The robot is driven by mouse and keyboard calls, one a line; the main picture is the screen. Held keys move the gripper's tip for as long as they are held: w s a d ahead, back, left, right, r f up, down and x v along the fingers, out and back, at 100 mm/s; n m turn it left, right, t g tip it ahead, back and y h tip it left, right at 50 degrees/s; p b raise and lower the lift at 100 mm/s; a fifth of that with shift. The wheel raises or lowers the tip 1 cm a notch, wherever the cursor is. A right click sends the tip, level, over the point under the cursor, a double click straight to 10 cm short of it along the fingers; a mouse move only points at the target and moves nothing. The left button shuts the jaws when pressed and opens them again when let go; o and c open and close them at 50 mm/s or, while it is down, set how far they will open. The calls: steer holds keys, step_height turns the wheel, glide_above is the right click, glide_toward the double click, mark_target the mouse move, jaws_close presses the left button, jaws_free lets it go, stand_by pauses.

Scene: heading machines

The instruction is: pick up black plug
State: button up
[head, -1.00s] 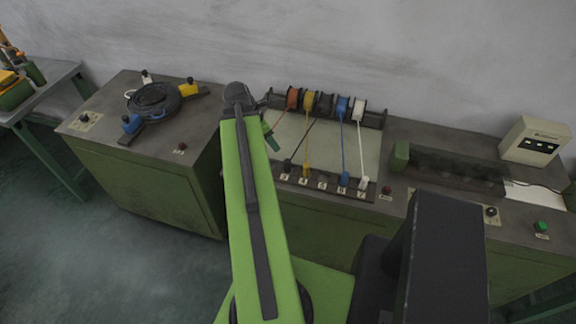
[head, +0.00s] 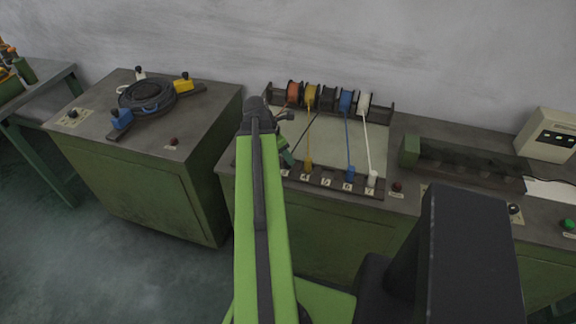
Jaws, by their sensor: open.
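A black cord runs from the black spool (head: 327,98) down and left across the pale panel (head: 343,150). A yellow plug (head: 308,163), a blue plug (head: 350,172) and a white plug (head: 373,178) stand along the strip.
Orange (head: 293,92), yellow (head: 310,96), blue (head: 346,101) and white (head: 364,103) spools line the back rack. A cabinet with a coiled black cable (head: 147,94) stands left. A green-ended dark fixture (head: 465,162) and a cream box (head: 546,135) are right.

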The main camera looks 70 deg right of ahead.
steer(key=b+x, duration=0.2)
steer(key=x, duration=0.1)
steer(key=shift+f, duration=0.2)
steer(key=shift+r, duration=0.2)
jaws_close()
steer(key=shift+p, duration=0.3)
step_height(320, 180, up, 10)
steer(key=p, duration=1)
steer(key=shift+r, duration=0.1)
